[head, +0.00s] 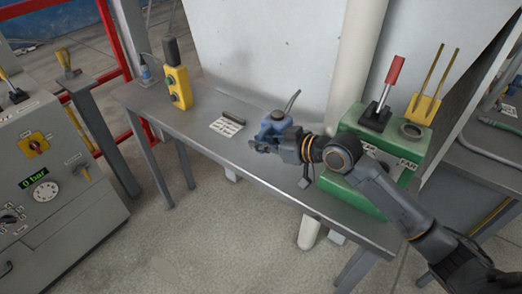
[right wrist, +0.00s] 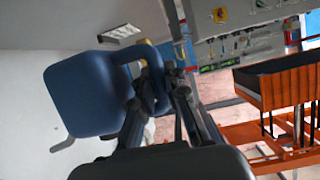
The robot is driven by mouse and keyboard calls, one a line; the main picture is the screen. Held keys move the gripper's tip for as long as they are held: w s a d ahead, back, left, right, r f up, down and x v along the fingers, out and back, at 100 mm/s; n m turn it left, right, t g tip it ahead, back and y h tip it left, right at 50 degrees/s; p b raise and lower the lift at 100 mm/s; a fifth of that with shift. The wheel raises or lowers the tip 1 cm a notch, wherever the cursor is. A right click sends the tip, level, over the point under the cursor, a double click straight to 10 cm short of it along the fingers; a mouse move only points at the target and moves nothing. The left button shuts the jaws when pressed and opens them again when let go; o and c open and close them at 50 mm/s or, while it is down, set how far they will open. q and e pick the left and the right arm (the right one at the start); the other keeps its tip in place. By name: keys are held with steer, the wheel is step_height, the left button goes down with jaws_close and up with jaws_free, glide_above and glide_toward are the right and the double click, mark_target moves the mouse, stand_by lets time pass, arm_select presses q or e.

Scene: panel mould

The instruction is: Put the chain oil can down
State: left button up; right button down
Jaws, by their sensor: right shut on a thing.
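The chain oil can (head: 274,122) is blue with a thin grey spout that points up and to the right in the head view. It is at the middle of the grey metal table (head: 190,122), but I cannot tell whether its base touches the top. My right gripper (head: 262,145) is shut on the can's handle, on the near side of it. In the right wrist view the can's blue body (right wrist: 88,95) fills the left, and the fingers of the gripper (right wrist: 160,95) close on its handle. My left gripper is not in view.
A green box (head: 345,190) with a red lever stands right of the can, behind my right arm. A paper label (head: 227,127) and a small dark bar (head: 234,117) lie left of the can. A yellow control box (head: 178,87) stands at the table's left end. The front-left tabletop is bare.

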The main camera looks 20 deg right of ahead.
steer(key=w+f, duration=0.2)
steer(key=f, duration=0.1)
steer(key=shift+w+d+f, duration=0.1)
steer(key=shift+w+d, duration=0.25)
steer(key=shift+d, duration=0.05)
steer(key=f+p, duration=0.1)
steer(key=f, duration=0.2)
steer(key=shift+w, duration=0.2)
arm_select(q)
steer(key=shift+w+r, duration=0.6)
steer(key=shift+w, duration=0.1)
arm_select(e)
steer(key=shift+f, duration=0.2)
steer(key=c, duration=1.8)
jaws_free()
steer(key=shift+f, duration=0.3)
steer(key=o, duration=0.4)
steer(key=shift+r, duration=0.1)
steer(key=shift+c, duration=0.2)
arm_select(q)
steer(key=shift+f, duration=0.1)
arm_select(e)
steer(key=shift+o, duration=0.4)
steer(key=shift+s, duration=0.1)
